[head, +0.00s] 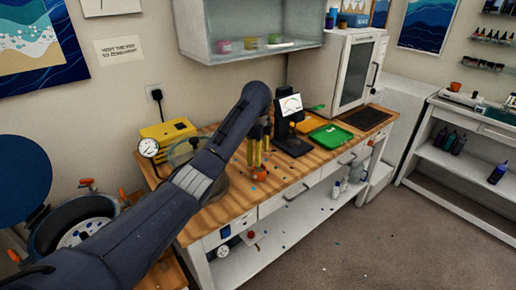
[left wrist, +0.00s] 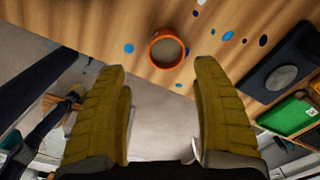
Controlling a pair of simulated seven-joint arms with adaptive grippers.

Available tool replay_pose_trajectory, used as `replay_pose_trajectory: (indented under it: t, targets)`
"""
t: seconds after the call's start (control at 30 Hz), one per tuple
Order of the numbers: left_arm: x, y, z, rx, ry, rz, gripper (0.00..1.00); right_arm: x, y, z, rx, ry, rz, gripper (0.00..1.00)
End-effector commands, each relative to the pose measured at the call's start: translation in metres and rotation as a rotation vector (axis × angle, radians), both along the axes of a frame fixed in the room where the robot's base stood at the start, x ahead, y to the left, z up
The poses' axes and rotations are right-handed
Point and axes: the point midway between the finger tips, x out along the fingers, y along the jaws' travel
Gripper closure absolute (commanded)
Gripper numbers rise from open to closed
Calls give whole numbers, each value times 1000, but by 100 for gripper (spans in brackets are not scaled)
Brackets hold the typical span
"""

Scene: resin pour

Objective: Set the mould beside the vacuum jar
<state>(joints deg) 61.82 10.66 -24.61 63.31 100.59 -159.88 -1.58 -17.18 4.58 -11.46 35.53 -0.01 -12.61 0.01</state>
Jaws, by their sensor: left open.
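The mould appears to be the small round orange cup (left wrist: 168,50) with a pale inside, upright on the wooden bench. It shows as a small orange spot (head: 261,174) in the head view. My left gripper (head: 254,165) is over the bench just above it, with yellow fingers pointing down. In the left wrist view its open fingers (left wrist: 161,68) stand apart and empty, the cup lying just beyond the fingertips and between their lines. The vacuum jar appears to be the clear glass vessel (head: 182,153) at the bench's left end, largely hidden by my left arm. My right gripper is out of view.
A yellow pump (head: 172,133) and a round gauge (head: 148,147) stand by the jar. Coloured spots dot the bench around the cup.

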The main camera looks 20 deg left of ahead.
Motion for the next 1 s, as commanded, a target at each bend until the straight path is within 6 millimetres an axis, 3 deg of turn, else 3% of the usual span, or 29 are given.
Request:
replay_pose_trajectory:
  t: [0.3,0.57,0.67,0.77,0.9,1.0]
  targets:
    - [0,1,26,2,-1,1,34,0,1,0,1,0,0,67]
    - [-2,-2,27,-4,0,5,34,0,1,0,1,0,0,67]
    - [-8,-15,13,-33,-10,30,34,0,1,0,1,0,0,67]
    - [-18,-41,-14,-93,-36,83,34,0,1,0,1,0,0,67]
    - [-38,-89,-56,-238,-111,199,34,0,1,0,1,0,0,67]
    - [-52,-121,-75,-358,-181,284,34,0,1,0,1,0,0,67]
